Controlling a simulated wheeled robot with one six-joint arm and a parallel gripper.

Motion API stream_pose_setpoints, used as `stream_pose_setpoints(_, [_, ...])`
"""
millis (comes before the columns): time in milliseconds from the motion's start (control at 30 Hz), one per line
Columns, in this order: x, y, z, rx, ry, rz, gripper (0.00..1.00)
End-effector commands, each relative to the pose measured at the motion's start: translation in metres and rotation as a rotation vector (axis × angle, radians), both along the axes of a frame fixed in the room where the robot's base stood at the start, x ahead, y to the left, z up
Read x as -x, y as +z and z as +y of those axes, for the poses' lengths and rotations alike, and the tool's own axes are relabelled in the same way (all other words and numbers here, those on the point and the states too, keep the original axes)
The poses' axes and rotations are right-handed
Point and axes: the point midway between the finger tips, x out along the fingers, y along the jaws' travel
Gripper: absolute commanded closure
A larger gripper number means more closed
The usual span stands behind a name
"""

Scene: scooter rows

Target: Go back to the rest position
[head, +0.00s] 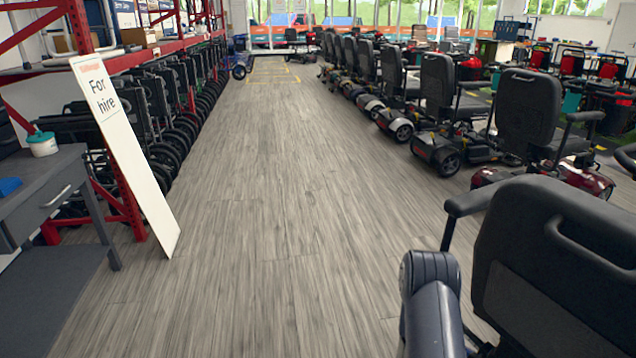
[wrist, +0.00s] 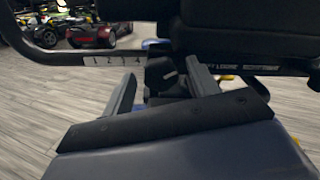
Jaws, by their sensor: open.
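In the wrist view my gripper (wrist: 163,85) is open, with its two grey fingers spread apart. Black parts of a mobility scooter show between and beyond the fingers, under a dark seat (wrist: 235,28). I cannot tell whether the fingers touch any of them. In the head view my arm (head: 432,300) reaches down beside the nearest scooter's black seat back (head: 560,265) at the lower right. My gripper is hidden there.
A row of scooters (head: 437,110) runs along the right. Folded wheelchairs (head: 165,110) stand under red racking at the left. A white "For hire" board (head: 130,150) leans near a grey workbench (head: 45,190). The grey aisle floor (head: 270,200) between is clear.

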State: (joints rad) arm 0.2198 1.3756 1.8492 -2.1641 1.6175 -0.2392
Motion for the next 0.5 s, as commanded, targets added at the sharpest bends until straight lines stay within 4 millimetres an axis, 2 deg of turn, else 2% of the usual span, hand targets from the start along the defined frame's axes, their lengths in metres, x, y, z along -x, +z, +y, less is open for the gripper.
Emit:
stream_pose_setpoints(233, [0.0005,0.0002,-0.0002,-0.057,0.0,-0.145,0.44])
stream_pose_setpoints(500, [0.0007,0.0,-0.0003,-0.079,0.0,-0.2,0.44])
